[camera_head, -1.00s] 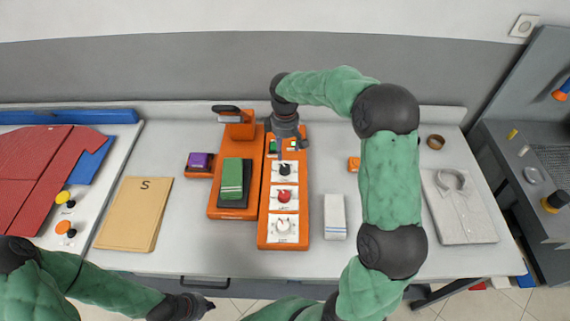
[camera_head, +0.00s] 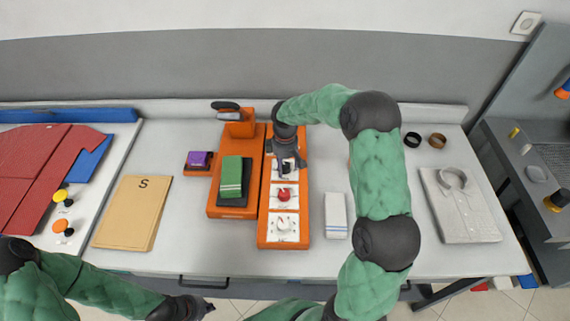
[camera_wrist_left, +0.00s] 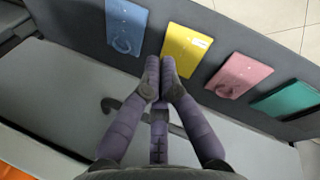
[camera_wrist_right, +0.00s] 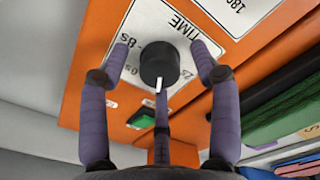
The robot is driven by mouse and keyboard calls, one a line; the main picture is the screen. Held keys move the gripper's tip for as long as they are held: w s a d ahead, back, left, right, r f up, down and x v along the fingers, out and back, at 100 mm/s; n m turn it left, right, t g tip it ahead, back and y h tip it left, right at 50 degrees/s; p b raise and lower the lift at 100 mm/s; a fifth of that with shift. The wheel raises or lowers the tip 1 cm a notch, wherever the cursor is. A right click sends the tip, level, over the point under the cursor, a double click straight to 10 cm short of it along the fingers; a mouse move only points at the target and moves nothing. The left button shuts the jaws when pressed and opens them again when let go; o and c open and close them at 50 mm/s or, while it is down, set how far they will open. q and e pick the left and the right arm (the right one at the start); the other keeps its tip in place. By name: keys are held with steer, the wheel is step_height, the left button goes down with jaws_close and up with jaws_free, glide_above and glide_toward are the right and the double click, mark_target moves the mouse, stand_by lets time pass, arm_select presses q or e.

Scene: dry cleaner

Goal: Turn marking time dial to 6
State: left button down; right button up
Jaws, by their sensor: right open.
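The black time dial (camera_wrist_right: 160,64) sits on a white plate (camera_wrist_right: 197,28) marked TIME on the orange marking machine (camera_head: 302,215). Its white pointer faces the lower edge in the right wrist view; the plate's small numbers are partly hidden. My right gripper (camera_wrist_right: 162,75) is open, with two fingers on either side of the dial and a third below it. Contact cannot be told. In the head view my right gripper (camera_head: 287,165) covers most of that dial. My left gripper (camera_head: 205,306) is low at the table's front; its fingers (camera_wrist_left: 160,75) are together and empty.
A red dial (camera_head: 284,195) and a white dial (camera_head: 283,226) lie in front on the same machine. A green button (camera_wrist_right: 141,119) is beside the time plate. A green cloth (camera_head: 232,176) lies left and a folded white cloth (camera_head: 335,214) right.

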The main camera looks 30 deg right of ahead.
steer(key=c, duration=1.1)
steer(key=shift+c, duration=0.2)
steer(key=shift+m, duration=0.3)
steer(key=m, duration=0.5)
steer(key=shift+m, duration=0.3)
steer(key=m+b, duration=0.1)
steer(key=m, duration=0.4)
steer(key=shift+m, duration=0.4)
steer(key=o, duration=1.1)
steer(key=shift+o, duration=0.2)
